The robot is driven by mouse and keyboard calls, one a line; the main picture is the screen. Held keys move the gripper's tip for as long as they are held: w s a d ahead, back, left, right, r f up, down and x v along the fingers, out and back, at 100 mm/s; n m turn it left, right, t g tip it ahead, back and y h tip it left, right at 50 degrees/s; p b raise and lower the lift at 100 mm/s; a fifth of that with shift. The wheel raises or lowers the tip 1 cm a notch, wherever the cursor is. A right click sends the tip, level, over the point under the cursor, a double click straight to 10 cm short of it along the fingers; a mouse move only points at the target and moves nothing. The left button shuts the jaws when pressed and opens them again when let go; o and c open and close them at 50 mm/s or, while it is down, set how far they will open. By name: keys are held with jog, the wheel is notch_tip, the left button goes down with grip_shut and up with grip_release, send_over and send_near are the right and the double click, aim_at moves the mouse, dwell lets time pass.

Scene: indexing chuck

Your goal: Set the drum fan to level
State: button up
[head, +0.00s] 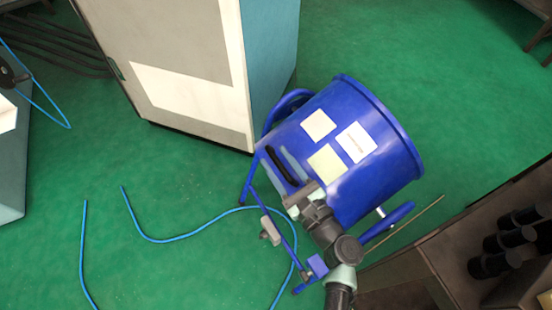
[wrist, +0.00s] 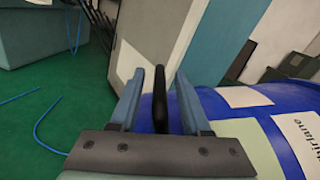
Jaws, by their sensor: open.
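The blue drum fan (head: 378,150) stands on the green floor on wheels, its round end tipped toward the upper right. Pale labels are stuck on its drum. It also shows in the wrist view (wrist: 240,105), at the right. A black handle (wrist: 160,103) stands out from the drum; it also shows in the head view (head: 270,162). My gripper (wrist: 169,90) is open, with one finger on each side of the handle. It is at the drum's left side in the head view (head: 279,158). Whether a finger touches the handle I cannot tell.
A grey-and-teal cabinet (head: 190,60) stands close behind the fan's left side. A blue hose (head: 190,232) lies on the floor at left. A dark shelf (head: 470,245) with black cylinders is at lower right.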

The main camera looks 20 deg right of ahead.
jog(key=shift+w+a, duration=0.1)
jog(key=shift+w, duration=0.35)
jog(key=shift+c, duration=0.2)
grip_shut()
dwell(1.0)
